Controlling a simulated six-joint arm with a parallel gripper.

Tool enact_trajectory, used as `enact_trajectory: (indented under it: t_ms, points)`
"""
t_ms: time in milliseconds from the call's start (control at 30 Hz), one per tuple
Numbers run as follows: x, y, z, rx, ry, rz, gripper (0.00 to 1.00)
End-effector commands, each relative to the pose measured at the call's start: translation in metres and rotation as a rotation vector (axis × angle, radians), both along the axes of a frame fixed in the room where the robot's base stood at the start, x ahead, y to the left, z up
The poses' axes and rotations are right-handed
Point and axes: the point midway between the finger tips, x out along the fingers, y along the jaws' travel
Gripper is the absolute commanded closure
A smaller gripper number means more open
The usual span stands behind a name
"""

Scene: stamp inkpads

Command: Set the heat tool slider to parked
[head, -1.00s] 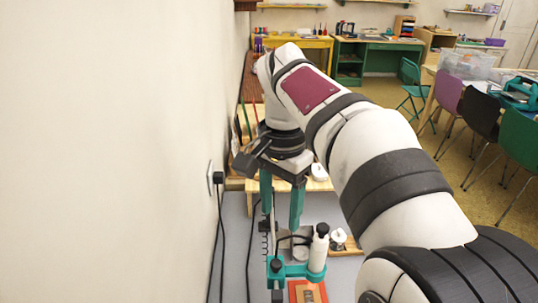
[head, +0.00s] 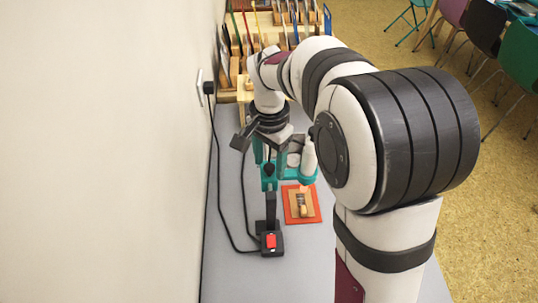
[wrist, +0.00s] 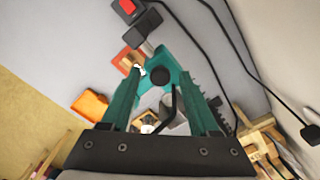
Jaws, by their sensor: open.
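A teal bracket (head: 308,181) with an upright round black knob (head: 269,170) stands on the grey table. I take it for the heat tool slider, but its marks cannot be read. In the wrist view the black knob (wrist: 160,76) shows on the teal part (wrist: 180,77), between my finger ends. My gripper (head: 270,161) is open, pointing down, with its fingers at the bracket's back side. In the wrist view my gripper (wrist: 161,72) has a finger on each side of the knob, with gaps. Whether anything touches is unclear. My fingers and arm hide part of the bracket.
A black box with a red switch (head: 271,240) and cords lies in front of the bracket. An orange pad (head: 314,212) with a wooden-handled stamp (head: 302,208) lies to the right. The wall is close on the left. Wooden racks (head: 232,68) stand behind. The front table is clear.

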Motion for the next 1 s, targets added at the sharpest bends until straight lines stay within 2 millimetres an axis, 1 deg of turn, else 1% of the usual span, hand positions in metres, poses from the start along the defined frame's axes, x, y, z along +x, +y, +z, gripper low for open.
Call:
enact_trajectory:
  t_ms: [67,100,167,300,400,1000]
  points:
    - [0.0001,0.0,0.0003,0.0,0.0,0.0,0.4]
    - [0.0001,0.0,0.0004,0.0,0.0,0.0,0.47]
    - [0.0001,0.0,0.0005,0.0,0.0,0.0,0.58]
    - [0.0002,-0.0001,0.0006,-0.001,-0.001,0.001,0.83]
    - [0.0002,-0.0001,0.0007,-0.001,-0.001,0.001,1.0]
    - [0.0002,-0.0002,0.0012,0.0,-0.001,0.001,1.0]
